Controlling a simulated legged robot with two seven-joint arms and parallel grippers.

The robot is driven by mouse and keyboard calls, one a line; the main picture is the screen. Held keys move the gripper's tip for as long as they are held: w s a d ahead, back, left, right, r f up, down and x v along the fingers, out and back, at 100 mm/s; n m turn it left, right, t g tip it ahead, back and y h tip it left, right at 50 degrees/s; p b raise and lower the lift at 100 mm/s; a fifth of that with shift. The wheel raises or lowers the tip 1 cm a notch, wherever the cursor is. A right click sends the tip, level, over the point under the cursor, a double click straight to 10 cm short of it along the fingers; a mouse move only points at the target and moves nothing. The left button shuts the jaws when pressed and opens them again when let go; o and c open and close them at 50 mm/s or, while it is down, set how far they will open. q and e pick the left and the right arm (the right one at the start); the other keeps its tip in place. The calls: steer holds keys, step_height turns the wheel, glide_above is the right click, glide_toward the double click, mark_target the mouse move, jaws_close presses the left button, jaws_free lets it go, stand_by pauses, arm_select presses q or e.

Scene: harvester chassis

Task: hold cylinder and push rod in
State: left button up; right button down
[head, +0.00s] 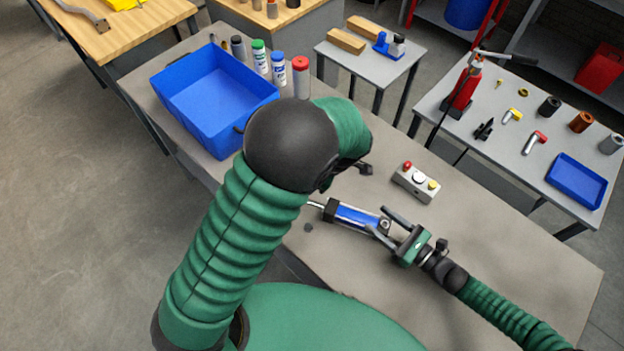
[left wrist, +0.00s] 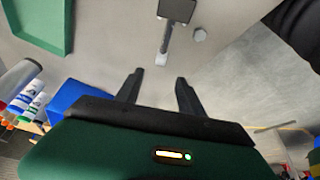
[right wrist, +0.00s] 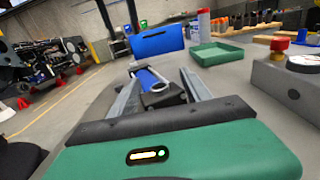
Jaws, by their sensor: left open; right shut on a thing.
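The cylinder (head: 357,217) has a clear blue body with black end blocks and lies on the grey bench. Its silver rod (head: 316,204) sticks out of the left end. My right gripper (head: 378,222) is shut on the cylinder's right end; the right wrist view shows its black end block (right wrist: 163,95) between the fingers. My left gripper (left wrist: 159,77) is open and empty. In the left wrist view the rod's end (left wrist: 163,45) is ahead of its fingers, apart from them. In the head view my left arm hides most of the left gripper.
A control box (head: 416,185) with a red button sits behind the cylinder. A blue bin (head: 218,97) and several bottles (head: 278,70) stand at the far left. A green tray (right wrist: 217,54) shows in the right wrist view.

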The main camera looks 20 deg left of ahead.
arm_select(q)
steer(key=x, duration=1.2)
steer(key=shift+a+r, duration=0.1)
arm_select(e)
steer(key=shift+a+r, duration=0.1)
steer(key=shift+a, duration=0.1)
arm_select(q)
steer(key=shift+c, duration=0.2)
jaws_close()
